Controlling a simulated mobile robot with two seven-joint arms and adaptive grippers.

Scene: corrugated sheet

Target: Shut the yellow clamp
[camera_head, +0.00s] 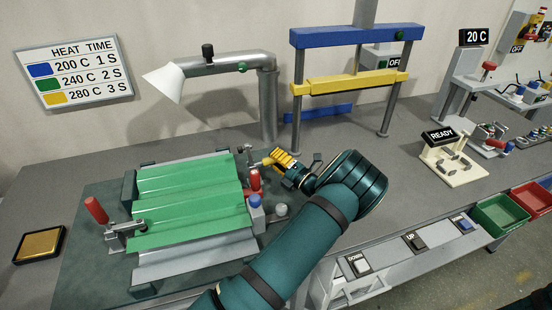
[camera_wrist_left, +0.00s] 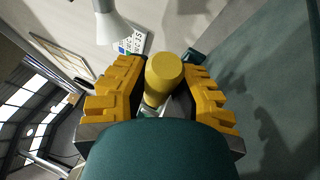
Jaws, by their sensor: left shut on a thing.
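The yellow clamp (camera_head: 267,162) stands at the far right corner of the green corrugated sheet (camera_head: 188,192). Most of it is hidden behind my gripper. My left gripper (camera_head: 277,160) comes in from the right and has its yellow-padded fingers at the clamp's handle. In the left wrist view, the round yellow handle (camera_wrist_left: 163,72) sits between the two pads of my gripper (camera_wrist_left: 163,85), which are shut on it. The wrist covers the lower handle, and I cannot tell whether the clamp's arm presses on the sheet. My right gripper is not in view.
A red-handled clamp (camera_head: 96,211) stands at the sheet's left edge, another red handle (camera_head: 254,181) at its right, near a blue knob (camera_head: 255,201). A lamp (camera_head: 228,66) and a blue-and-yellow press (camera_head: 345,83) stand behind.

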